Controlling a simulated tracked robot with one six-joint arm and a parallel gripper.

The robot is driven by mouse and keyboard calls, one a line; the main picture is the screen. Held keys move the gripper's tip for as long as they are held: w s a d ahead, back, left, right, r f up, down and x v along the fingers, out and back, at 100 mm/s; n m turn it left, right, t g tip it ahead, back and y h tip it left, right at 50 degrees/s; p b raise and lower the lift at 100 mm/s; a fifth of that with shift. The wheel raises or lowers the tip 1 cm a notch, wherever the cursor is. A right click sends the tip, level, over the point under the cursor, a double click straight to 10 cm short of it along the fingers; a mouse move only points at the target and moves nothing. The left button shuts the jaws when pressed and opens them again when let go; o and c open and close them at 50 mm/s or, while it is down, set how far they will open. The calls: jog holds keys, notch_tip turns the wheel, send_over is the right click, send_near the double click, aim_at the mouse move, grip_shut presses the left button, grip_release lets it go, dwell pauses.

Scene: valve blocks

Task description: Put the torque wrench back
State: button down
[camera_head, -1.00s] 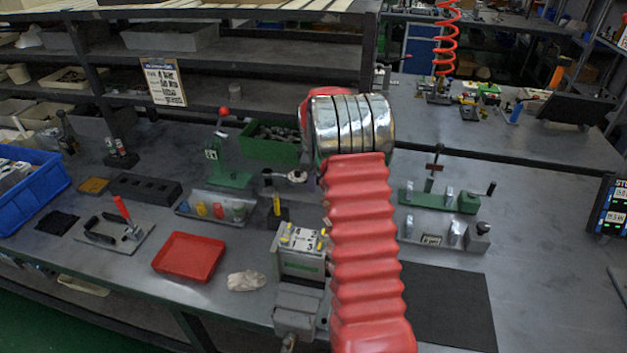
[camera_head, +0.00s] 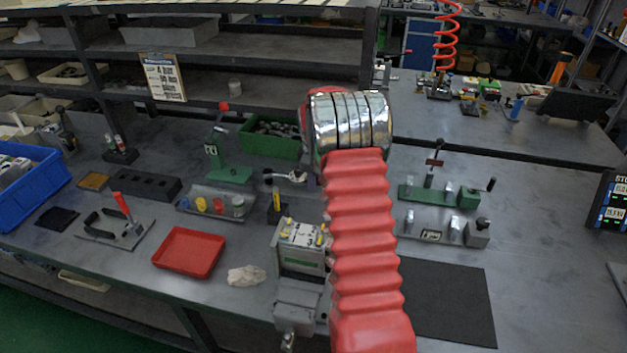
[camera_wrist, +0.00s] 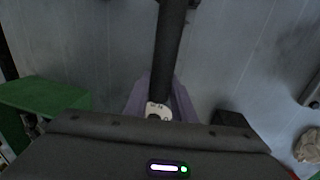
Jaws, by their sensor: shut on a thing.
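The torque wrench shows in the wrist view as a long dark shaft (camera_wrist: 169,50) running up from between my gripper's fingers, with a pale ratchet head (camera_wrist: 157,110) at the near end. My gripper (camera_wrist: 160,98) is shut on it, its purple-grey fingers on both sides. In the head view the silver ratchet end (camera_head: 292,176) sticks out left of my red arm sleeve, which hides most of the wrench and gripper. A dark collar (camera_wrist: 178,3) shows on the shaft at the wrist view's top edge. I cannot tell the wrench's height above the bench.
A green bin (camera_head: 285,147) stands behind the wrench. A black and yellow tool on a block (camera_head: 277,207) and a grey valve block (camera_head: 301,250) stand in front. A red tray (camera_head: 189,252) and crumpled cloth (camera_head: 246,276) lie front left. A dark mat (camera_head: 450,303) is bare at right.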

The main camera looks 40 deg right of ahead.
jog(key=shift+f, duration=0.35)
jog(key=c, duration=1.4)
grip_release()
jog(key=shift+f, duration=0.1)
notch_tip(320, 180, up, 14)
jog(key=s+a, duration=0.1)
jog(key=shift+s+a+f, duration=0.15)
jog(key=shift+s, duration=0.15)
